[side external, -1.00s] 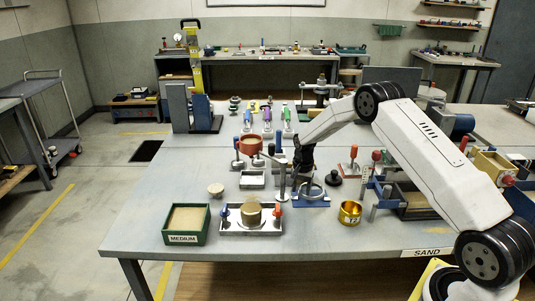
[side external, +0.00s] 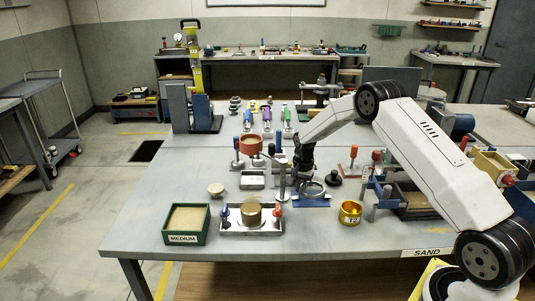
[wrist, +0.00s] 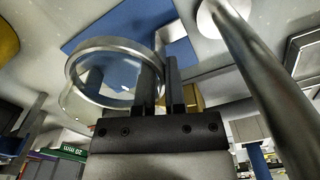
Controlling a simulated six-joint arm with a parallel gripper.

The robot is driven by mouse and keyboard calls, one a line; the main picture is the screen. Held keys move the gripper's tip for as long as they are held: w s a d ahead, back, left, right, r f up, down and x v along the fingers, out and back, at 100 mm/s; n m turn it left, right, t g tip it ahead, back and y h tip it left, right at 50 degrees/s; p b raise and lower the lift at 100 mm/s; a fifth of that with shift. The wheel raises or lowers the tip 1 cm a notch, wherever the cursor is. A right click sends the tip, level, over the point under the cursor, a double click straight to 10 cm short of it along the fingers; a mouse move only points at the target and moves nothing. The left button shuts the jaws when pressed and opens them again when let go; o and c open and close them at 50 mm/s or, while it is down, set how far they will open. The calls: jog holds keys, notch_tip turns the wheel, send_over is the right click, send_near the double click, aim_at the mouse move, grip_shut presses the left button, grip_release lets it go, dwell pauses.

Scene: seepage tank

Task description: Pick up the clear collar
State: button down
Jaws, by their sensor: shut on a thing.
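The clear collar is a see-through ring with a pale rim. In the wrist view the collar (wrist: 74,72) is at upper left, over a blue plate (wrist: 105,22). My gripper (wrist: 162,78) is shut on the collar's right wall, with dark fingers at the ring's edge. In the side view my gripper (side external: 303,166) points down at the collar (side external: 313,188), which is at or just above the blue plate (side external: 311,202). The exact gap below the collar cannot be told. The fingers partly hide the collar's wall.
A metal post (side external: 283,182) stands close left of my gripper and crosses the wrist view as a thick rod (wrist: 262,85). A brass cup (side external: 350,213) is at front right. A metal tray (side external: 236,228) with a sand-coloured cylinder and a green box (side external: 183,239) are front left.

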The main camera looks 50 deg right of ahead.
jog(key=shift+r, duration=0.8)
jog(key=s+a+r, duration=0.2)
jog(key=s+r, duration=0.3)
jog(key=s, duration=0.1)
jog(key=s+a+r, duration=0.2)
jog(key=s+r, duration=0.4)
jog(key=s, duration=0.1)
jog(key=shift+a, duration=0.25)
jog(key=shift+s, duration=0.1)
jog(key=w+a, duration=1.6)
jog(key=w, duration=0.4)
jog(key=shift+a, duration=0.25)
jog(key=shift+w, duration=0.1)
